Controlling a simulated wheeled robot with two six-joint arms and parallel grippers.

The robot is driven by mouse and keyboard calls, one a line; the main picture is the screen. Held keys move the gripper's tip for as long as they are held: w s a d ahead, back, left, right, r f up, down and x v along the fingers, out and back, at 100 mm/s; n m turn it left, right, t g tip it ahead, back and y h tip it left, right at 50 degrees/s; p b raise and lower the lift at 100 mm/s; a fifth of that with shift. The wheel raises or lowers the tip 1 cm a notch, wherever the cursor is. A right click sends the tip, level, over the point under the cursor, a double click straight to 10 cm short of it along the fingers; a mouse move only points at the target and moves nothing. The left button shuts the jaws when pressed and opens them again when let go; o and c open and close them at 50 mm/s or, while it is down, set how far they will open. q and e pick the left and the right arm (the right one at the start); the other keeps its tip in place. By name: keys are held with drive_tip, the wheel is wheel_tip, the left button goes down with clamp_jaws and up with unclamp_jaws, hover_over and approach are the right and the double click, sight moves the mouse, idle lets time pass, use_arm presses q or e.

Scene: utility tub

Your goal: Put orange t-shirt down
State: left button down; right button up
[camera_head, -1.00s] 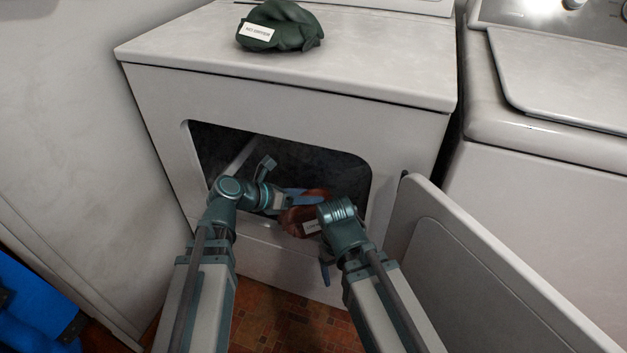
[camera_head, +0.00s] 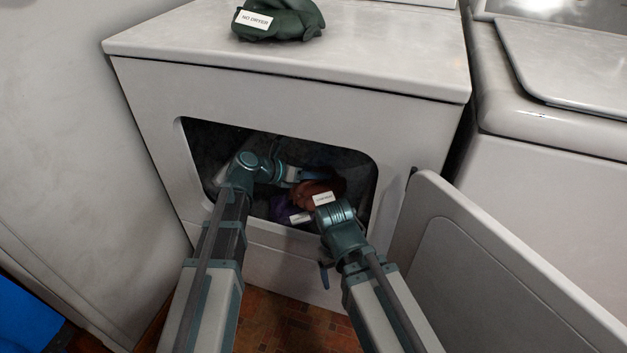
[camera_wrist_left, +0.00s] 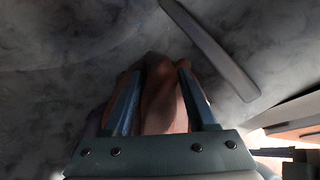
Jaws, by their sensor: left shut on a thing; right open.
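The orange t-shirt (camera_head: 318,188) is a crumpled brown-orange bundle with a white label, just inside the dryer opening in the head view. My left gripper (camera_head: 304,175) reaches into the dryer and is shut on the t-shirt. In the left wrist view, the t-shirt (camera_wrist_left: 163,100) bulges between the two blue fingers of my left gripper (camera_wrist_left: 160,88). My right gripper (camera_head: 325,274) is open and empty, low in front of the dryer. Its fingers are partly hidden by its wrist.
The white dryer (camera_head: 280,95) stands open, its door (camera_head: 490,250) swung out to the right. A purple item (camera_head: 284,209) with a white label lies inside. A dark green cloth (camera_head: 280,20) labelled "NO DRYER" lies on top. A drum fin (camera_wrist_left: 212,50) shows in the wrist view.

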use_arm(q)
drive_tip(key=shift+f+b, duration=0.3)
drive_tip(key=shift+f, duration=0.4)
drive_tip(key=shift+r, duration=0.15)
use_arm(e)
drive_tip(key=shift+a+f, duration=0.2)
drive_tip(key=shift+f, duration=0.4)
use_arm(q)
drive_tip(key=shift+c, duration=1)
unclamp_jaws()
use_arm(e)
drive_tip(key=shift+f, duration=0.1)
